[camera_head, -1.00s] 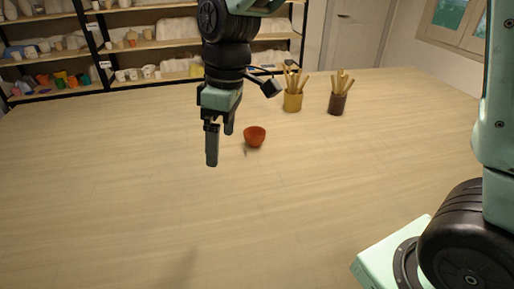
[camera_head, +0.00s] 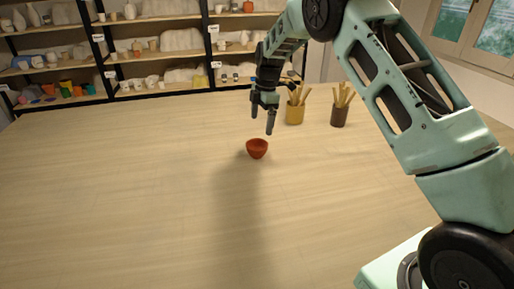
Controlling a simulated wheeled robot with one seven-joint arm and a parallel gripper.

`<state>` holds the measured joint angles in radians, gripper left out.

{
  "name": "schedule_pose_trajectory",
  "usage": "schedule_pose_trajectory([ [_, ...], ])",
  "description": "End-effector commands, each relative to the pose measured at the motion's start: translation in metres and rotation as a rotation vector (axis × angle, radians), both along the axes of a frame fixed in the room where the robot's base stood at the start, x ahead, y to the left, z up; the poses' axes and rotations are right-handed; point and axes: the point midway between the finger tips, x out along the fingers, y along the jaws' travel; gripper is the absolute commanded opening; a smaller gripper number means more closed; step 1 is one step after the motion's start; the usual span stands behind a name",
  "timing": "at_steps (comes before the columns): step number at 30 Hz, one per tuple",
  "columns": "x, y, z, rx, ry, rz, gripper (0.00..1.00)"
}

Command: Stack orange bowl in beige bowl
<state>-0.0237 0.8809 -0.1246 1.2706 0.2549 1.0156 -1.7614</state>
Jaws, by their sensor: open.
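The orange bowl (camera_head: 257,149) stands upright on the pale wooden table, a little left of the pots. My gripper (camera_head: 262,119) is open, with its fingers pointing down. In the picture it is just above the bowl; the fingertips look apart from the bowl, and nothing shows between them. I see no beige bowl on the table. My arm covers part of the right side of the view.
A yellow pot (camera_head: 294,115) and a dark brown pot (camera_head: 339,117), both with wooden tools, stand behind and right of the bowl. Shelves (camera_head: 150,53) with pottery line the back wall. The table's left and front (camera_head: 120,200) look clear.

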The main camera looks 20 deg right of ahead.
Motion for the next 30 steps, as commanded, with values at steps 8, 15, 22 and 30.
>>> schedule_pose_trajectory([
  [8, 0.000, 0.007, -0.048, 0.000, 0.002, 0.000, 0.98],
  [15, 0.001, 0.008, -0.063, -0.001, 0.000, -0.001, 0.98],
  [22, 0.007, 0.011, -0.087, -0.001, 0.002, 0.000, 0.98],
  [30, 0.008, 0.014, -0.111, 0.001, -0.001, -0.001, 0.98],
])
